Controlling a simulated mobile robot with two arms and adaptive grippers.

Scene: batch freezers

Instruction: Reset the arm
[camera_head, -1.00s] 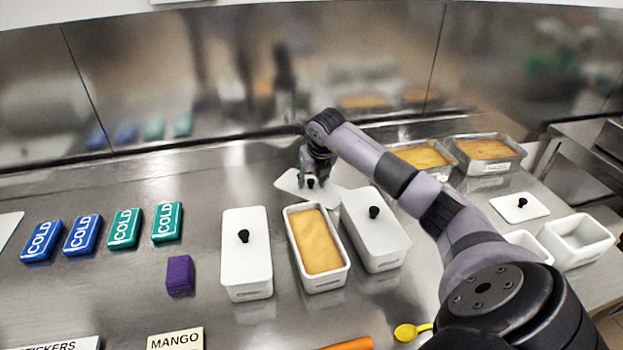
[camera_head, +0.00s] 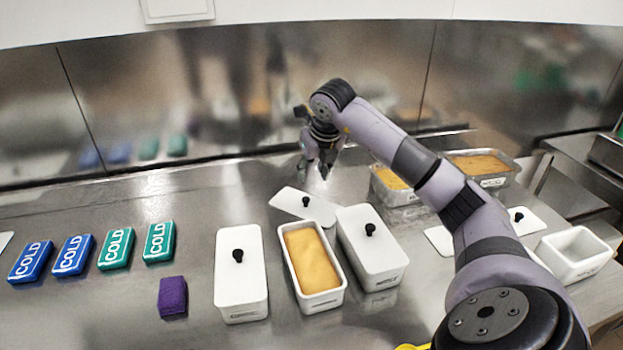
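My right arm comes in from the lower right. Its gripper (camera_head: 316,172) hangs in the air above the back of the steel counter, fingers apart with nothing between them. Below it a white lid (camera_head: 288,203) with a black knob lies flat behind the tubs, its front right part close to the right lidded tub. An uncovered white tub (camera_head: 338,296) of yellow-orange filling stands between two lidded white tubs, the left one (camera_head: 240,275) and the right one (camera_head: 383,259). My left gripper is not in view.
Blue cold packs (camera_head: 73,255) and green cold packs (camera_head: 158,242) lie at left, with a purple block (camera_head: 172,297) in front. Metal pans (camera_head: 495,181) of orange filling stand behind my arm. An empty white tub (camera_head: 574,255) and a lid (camera_head: 523,221) are at right.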

